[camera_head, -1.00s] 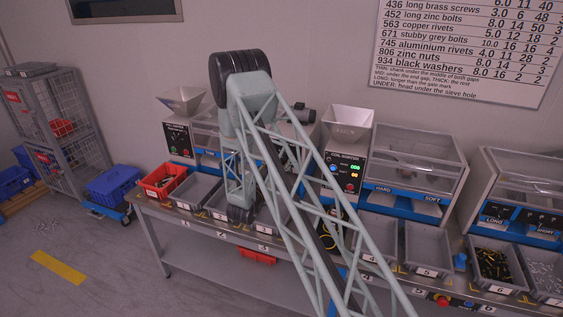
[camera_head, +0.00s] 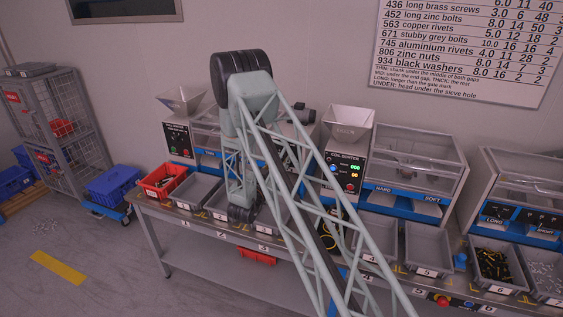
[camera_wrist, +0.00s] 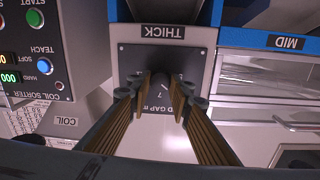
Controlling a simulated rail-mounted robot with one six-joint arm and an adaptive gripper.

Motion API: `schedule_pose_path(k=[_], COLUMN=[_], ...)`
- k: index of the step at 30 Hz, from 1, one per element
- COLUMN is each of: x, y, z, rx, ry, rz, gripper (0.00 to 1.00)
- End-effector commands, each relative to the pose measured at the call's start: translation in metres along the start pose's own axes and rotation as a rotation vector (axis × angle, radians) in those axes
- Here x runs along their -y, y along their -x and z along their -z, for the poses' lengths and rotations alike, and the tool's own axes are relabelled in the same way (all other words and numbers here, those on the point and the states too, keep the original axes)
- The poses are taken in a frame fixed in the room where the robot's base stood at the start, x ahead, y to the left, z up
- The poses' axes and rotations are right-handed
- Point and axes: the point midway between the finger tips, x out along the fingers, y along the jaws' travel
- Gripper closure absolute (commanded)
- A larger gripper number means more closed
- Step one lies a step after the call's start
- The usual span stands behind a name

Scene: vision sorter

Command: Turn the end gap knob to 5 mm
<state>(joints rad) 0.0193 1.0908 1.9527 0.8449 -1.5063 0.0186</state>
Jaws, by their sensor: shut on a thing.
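The end gap knob (camera_wrist: 161,84) is a dark round knob on a dark plate (camera_wrist: 135,62) in the wrist view. The plate's lettering is upside down and partly hidden, with "D GAP" readable. My gripper (camera_wrist: 161,95) has its two fingers on either side of the knob and is shut on it. The knob's pointer and its setting cannot be read clearly; a single numeral shows just below it. In the head view my arm hides the knob and the gripper.
In the wrist view a THICK label (camera_wrist: 163,32) sits above the plate and a MID label (camera_wrist: 290,42) to the right. The coil sorter's button panel (camera_wrist: 40,45) stands close on the left. In the head view, grey trays (camera_head: 427,250) line the bench.

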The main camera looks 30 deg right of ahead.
Motion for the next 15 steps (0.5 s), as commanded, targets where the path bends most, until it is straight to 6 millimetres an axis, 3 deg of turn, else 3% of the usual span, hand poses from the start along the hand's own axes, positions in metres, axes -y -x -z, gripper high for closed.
schedule_pose_path(k=[15], x=[0.0001], y=[-0.0001], z=[-0.0011], rx=[-0.011], ry=[0.224], rz=[0.001], gripper=[0.91])
